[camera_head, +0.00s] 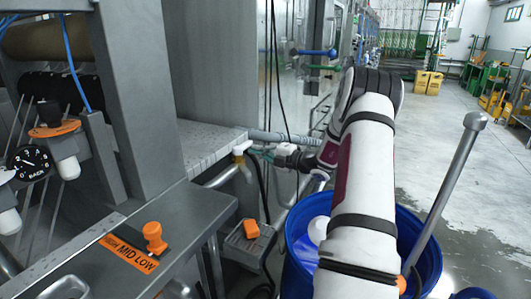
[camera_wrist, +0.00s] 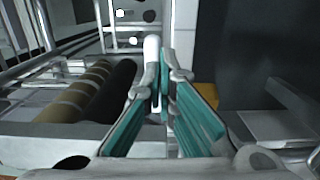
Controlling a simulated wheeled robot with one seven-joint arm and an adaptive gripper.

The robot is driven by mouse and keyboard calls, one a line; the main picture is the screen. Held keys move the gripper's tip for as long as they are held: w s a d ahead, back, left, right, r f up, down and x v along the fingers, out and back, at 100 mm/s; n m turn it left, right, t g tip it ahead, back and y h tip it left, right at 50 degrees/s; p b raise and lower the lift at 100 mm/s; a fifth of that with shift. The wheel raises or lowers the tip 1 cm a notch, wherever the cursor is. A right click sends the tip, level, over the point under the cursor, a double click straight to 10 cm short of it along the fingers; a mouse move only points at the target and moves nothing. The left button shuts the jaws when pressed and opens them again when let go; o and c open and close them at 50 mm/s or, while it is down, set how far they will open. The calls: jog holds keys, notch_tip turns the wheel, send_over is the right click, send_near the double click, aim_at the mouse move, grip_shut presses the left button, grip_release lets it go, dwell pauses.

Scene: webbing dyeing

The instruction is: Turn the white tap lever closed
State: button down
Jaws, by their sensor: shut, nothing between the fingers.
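The white tap lever (camera_head: 242,147) sits on top of a cream-coloured tap and pipe at the edge of the grey machine bench. My gripper (camera_head: 258,152) reaches in from the right, its teal-padded fingers pointing left, with the tips close beside the lever. In the wrist view a white rounded piece, which looks like the lever (camera_wrist: 151,48), stands just past the tips of my gripper (camera_wrist: 161,90). The fingertips are together with nothing held between them. I cannot tell whether they touch the lever.
A blue barrel (camera_head: 298,279) stands below my arm. An orange knob (camera_head: 154,238) sits on the steel panel at front left, and a grey box with an orange switch (camera_head: 251,229) is below the tap. A grey metal post (camera_head: 448,184) rises at right; open floor lies beyond.

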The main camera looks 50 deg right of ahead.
jog(key=shift+w, duration=0.2)
jog(key=shift+w+r, duration=0.1)
jog(key=shift+w, duration=0.55)
jog(key=shift+r, duration=0.1)
jog(key=s+d, duration=0.2)
jog(key=s, duration=1)
jog(key=shift+s+d+f, duration=0.25)
jog(key=shift+f, duration=0.05)
